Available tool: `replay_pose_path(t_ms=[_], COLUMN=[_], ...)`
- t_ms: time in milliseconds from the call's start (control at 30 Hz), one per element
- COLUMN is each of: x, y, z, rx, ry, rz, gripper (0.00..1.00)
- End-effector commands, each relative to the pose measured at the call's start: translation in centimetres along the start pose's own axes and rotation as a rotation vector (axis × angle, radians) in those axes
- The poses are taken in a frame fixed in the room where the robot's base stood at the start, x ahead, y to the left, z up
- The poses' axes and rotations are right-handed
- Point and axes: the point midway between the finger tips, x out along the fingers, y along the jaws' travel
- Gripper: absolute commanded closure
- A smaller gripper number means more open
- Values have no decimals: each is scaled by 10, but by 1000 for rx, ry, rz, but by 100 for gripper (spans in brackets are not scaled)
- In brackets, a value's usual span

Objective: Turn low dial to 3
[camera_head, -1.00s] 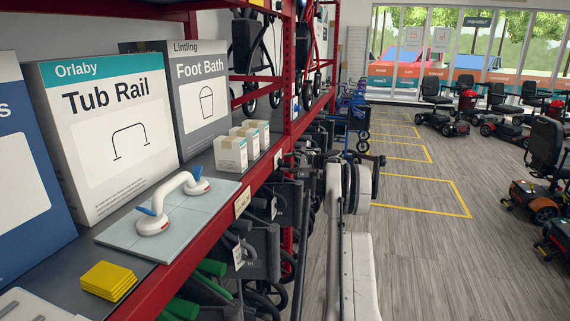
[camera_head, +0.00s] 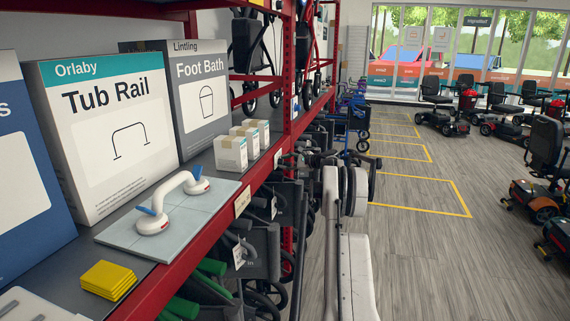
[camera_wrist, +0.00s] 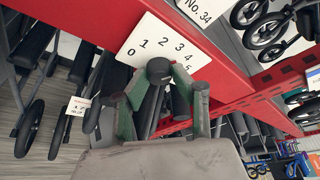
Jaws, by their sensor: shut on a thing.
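The low dial is a dark round knob (camera_wrist: 159,69) at the lower edge of a white card (camera_wrist: 165,45) with the numbers 0 to 5 around it. The fingers hide part of the dial and of the numbers past 5. I cannot make out a pointer mark on the knob. In the head view the dial is not visible, and my arm (camera_head: 345,240) reaches forward beside the shelf.
Red shelving (camera_head: 205,238) runs along the left, with a Tub Rail box (camera_head: 110,130) and a white-handled rail (camera_head: 172,200) on it. Folded wheeled aids hang below. Scooters (camera_head: 540,195) stand at the right. The grey floor aisle (camera_head: 430,260) between is clear.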

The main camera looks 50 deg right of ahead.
Motion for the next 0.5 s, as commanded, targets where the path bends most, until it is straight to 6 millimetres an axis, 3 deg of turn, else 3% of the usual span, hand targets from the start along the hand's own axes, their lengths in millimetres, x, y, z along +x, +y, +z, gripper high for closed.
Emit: replay_pose_path(t_ms=[500], x=[1], y=[4], z=[-2], rx=[-259], ry=[0], rz=[-108], gripper=[100])
